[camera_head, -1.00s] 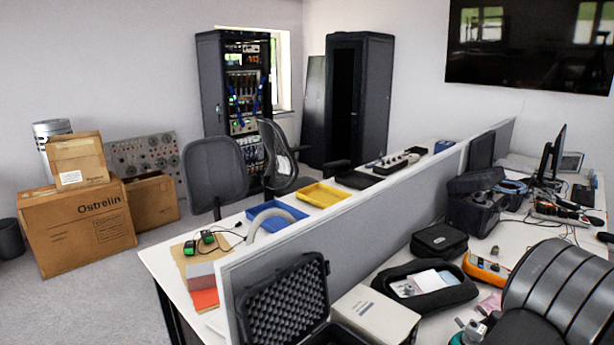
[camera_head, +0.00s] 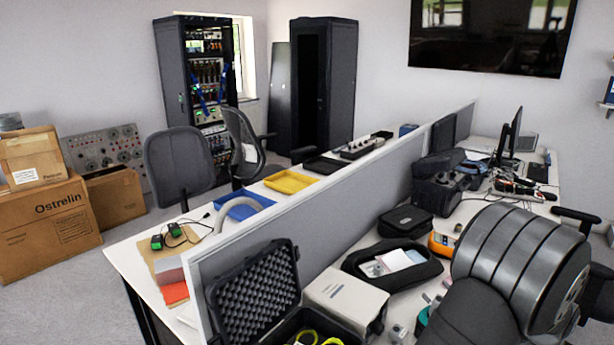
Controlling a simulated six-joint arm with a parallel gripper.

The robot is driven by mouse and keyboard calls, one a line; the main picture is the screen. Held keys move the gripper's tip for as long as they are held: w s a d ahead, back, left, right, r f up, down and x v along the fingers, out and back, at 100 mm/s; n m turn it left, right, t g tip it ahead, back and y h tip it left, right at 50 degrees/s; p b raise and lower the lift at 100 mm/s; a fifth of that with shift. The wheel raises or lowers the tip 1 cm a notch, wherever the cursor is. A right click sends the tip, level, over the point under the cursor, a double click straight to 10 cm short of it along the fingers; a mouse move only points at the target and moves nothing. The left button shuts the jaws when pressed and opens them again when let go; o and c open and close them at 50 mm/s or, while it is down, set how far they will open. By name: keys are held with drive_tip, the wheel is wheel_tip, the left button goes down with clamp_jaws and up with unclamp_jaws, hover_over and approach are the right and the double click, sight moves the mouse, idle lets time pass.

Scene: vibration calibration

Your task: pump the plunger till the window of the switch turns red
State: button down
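My gripper is in neither head view. I cannot make out a plunger or a switch with a window for certain. A small teal and grey object (camera_head: 424,314) stands on the near desk, partly hidden behind a dark chair, and is too small to identify. An open black case (camera_head: 255,290) with foam in its lid stands at the front, with yellow-green items (camera_head: 318,338) inside, cut off by the bottom edge.
A grey divider (camera_head: 330,215) splits the desks. A white box (camera_head: 346,299), a black open pouch (camera_head: 392,266) and an orange meter (camera_head: 442,243) crowd the near side. Blue (camera_head: 243,206) and yellow (camera_head: 290,181) trays lie beyond the divider.

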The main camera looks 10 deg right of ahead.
drive_tip(key=c, duration=2.1)
unclamp_jaws()
drive_tip(key=o, duration=0.4)
drive_tip(key=shift+w+r, duration=0.1)
drive_tip(key=shift+w, duration=0.15)
drive_tip(key=o, duration=1.7)
drive_tip(key=w+a+r+n, duration=0.2)
drive_tip(key=w+a+r, duration=0.1)
drive_tip(key=w, duration=0.5)
drive_tip(key=w+a+r+n+g, duration=0.1)
drive_tip(key=w+a+r, duration=0.3)
drive_tip(key=w, duration=0.4)
drive_tip(key=shift+a+r+n+h, duration=0.3)
drive_tip(key=shift+r+n+h, duration=0.1)
drive_tip(key=shift+r+n, duration=0.15)
drive_tip(key=w+a+r+n+h, duration=0.1)
drive_tip(key=w+a+r+n, duration=0.1)
drive_tip(key=w+a+r, duration=0.7)
drive_tip(key=x, duration=1.1)
drive_tip(key=shift+w+a+g, duration=0.2)
drive_tip(key=shift+g, duration=0.2)
drive_tip(key=s+v, duration=0.1)
drive_tip(key=v, duration=0.8)
drive_tip(key=shift+w+a+r, duration=0.35)
drive_tip(key=shift+w+a, duration=0.05)
drive_tip(key=shift+w, duration=0.15)
